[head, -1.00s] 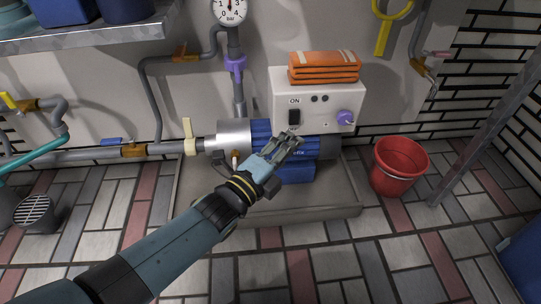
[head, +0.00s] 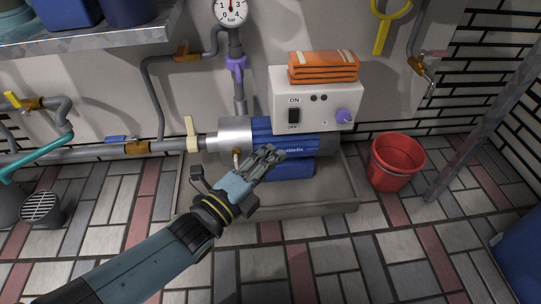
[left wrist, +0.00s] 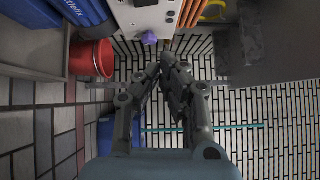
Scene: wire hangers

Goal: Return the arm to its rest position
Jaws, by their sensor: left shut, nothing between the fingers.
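My left gripper (head: 269,154) is shut and empty in the head view. Its fingers are in front of the blue pump motor (head: 318,145), below the white control box (head: 281,104). The box has an ON/OFF switch (head: 294,116) and a purple knob (head: 343,116). In the left wrist view the gripper's two fingers (left wrist: 166,62) come together at their tips, with nothing between them. My right gripper is not in view.
The pump stands in a grey tray (head: 330,207) on the tiled floor. A red bucket (head: 395,165) stands right of it. Grey pipes (head: 85,152) run along the wall at left. A metal shelf (head: 100,32) is at upper left. Folded orange cloth (head: 323,68) lies on the box.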

